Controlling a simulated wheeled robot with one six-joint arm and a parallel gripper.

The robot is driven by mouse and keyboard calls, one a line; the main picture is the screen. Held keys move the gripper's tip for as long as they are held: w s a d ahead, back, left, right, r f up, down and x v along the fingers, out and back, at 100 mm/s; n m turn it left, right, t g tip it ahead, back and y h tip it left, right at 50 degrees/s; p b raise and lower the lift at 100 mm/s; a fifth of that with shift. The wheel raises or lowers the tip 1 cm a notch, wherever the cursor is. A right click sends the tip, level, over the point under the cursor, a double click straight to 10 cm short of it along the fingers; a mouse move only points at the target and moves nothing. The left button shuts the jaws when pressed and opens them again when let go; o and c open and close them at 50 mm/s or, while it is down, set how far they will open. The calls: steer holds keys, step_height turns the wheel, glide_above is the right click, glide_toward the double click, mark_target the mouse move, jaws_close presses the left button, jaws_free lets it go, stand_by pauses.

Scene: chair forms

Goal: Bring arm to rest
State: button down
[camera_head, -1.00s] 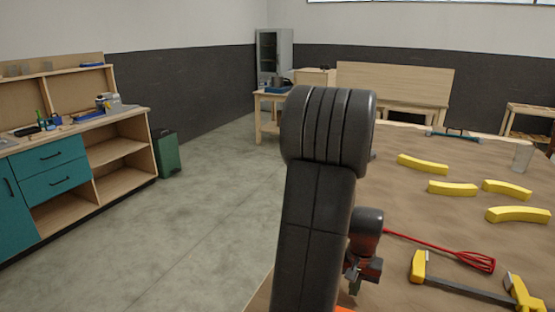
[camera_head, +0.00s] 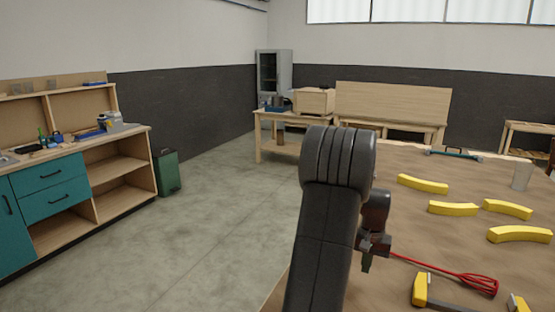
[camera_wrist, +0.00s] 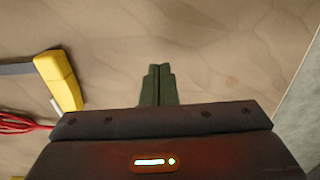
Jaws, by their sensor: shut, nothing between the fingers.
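My gripper (camera_head: 366,263) hangs over the left part of the wooden table (camera_head: 430,225), partly behind my own dark arm. In the wrist view, its two green fingers (camera_wrist: 158,86) are together, with nothing between them. Bare table top shows beyond the fingertips. A red whisk (camera_head: 470,280) lies to the right of my gripper in the head view. In the wrist view, the whisk's wire end (camera_wrist: 20,123) shows at the left edge.
Several yellow curved pieces (camera_head: 422,184) lie on the table's far right, near a clear cup (camera_head: 521,176). A yellow-ended clamp (camera_head: 420,289) lies at the front. A teal cabinet bench (camera_head: 55,190) and green bin (camera_head: 167,172) stand left. The floor between is clear.

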steer(key=shift+r, duration=2.65)
